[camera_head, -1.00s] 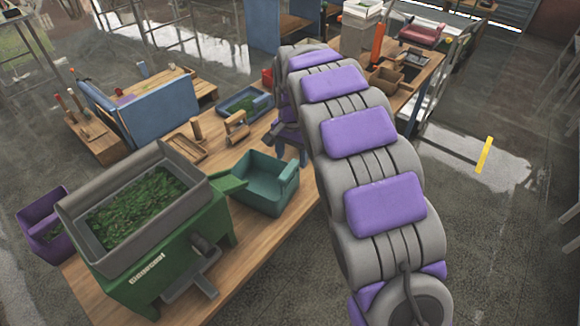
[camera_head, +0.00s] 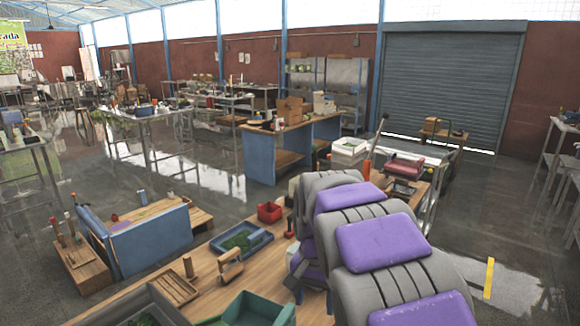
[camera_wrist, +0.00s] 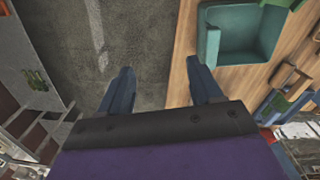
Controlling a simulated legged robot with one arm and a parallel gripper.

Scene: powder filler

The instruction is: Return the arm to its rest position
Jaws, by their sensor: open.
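My gripper (camera_wrist: 160,88) is open and empty in the wrist view, its two blue-grey fingers spread wide. Below it are the grey floor and the edge of the wooden table (camera_wrist: 183,75). My grey and purple arm reaches away over the right side of the table in the head view, and it hides part of the tabletop. The gripper's fingertips are hard to make out in the head view.
A green-teal bin (camera_head: 255,308) stands on the table, and it also shows in the wrist view (camera_wrist: 240,38). A blue tray (camera_head: 241,240) with green leaves, a red box (camera_head: 270,211) and a wooden rack (camera_head: 175,289) are nearby. Open floor lies right of the table.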

